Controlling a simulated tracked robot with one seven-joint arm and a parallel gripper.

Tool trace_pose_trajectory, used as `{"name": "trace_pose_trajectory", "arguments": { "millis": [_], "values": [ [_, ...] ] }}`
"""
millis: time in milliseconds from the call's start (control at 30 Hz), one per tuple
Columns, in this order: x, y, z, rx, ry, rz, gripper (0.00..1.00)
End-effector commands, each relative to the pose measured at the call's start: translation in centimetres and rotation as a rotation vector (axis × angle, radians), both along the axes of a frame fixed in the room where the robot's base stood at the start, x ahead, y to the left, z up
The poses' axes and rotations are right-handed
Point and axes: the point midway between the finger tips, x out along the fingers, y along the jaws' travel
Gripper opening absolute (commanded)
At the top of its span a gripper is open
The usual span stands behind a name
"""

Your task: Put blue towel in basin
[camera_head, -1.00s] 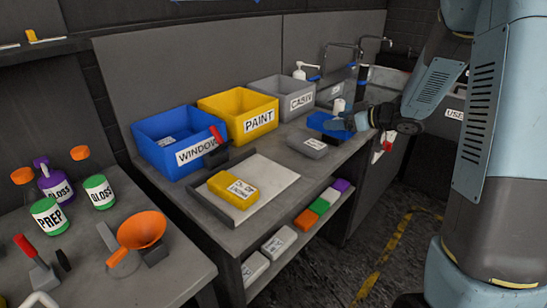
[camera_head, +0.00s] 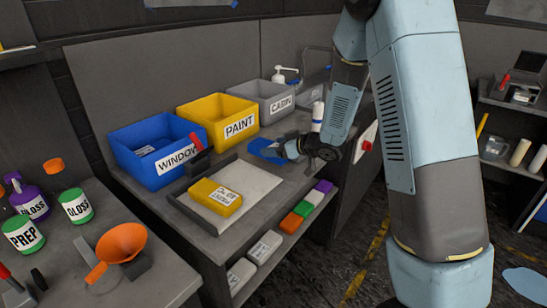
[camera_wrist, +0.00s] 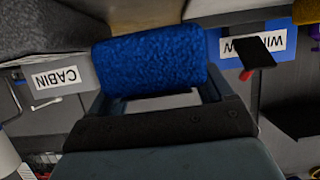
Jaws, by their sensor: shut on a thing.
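The blue towel (camera_head: 264,150) is in my gripper (camera_head: 281,150), in front of the yellow PAINT bin (camera_head: 204,113) and the grey CABIN bin (camera_head: 253,95) in the head view. The wrist view shows the towel (camera_wrist: 150,60) as a folded, fuzzy blue block between the fingers of my gripper (camera_wrist: 157,97), which are shut on it. I cannot tell from these views how high it is above the bench. The basin is not clearly visible; my arm covers much of the far end of the bench, where a tap (camera_head: 318,50) shows.
A blue WINDOW bin (camera_head: 140,130) stands left of the PAINT bin. A tray (camera_head: 262,190) with a yellow block (camera_head: 215,197) lies in front. A white pump bottle (camera_head: 279,74) stands behind. Several folded cloths and blocks lie on the lower shelf.

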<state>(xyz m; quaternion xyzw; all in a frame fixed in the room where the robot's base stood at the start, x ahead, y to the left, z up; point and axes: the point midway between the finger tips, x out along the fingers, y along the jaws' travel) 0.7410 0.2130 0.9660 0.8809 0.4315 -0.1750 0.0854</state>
Motion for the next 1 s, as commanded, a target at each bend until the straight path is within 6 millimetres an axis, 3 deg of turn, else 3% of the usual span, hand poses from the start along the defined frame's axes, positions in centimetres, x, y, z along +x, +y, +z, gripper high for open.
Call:
{"name": "trace_pose_trajectory", "arguments": {
  "millis": [167,400,600,633,833,1000],
  "values": [
    [0.0,0.9,-1.3,-0.002,0.003,0.001,0.45],
    [0.0,0.7,-3.8,-0.001,0.000,-0.001,0.45],
    [0.1,0.7,-3.9,0.000,-0.001,-0.002,0.45],
    [0.1,0.7,-3.9,0.000,-0.001,-0.002,0.81],
    [0.1,0.7,-3.9,0.000,0.000,-0.001,1.00],
    [0.0,0.7,-3.9,0.000,0.000,-0.001,1.00]
  ]
}}
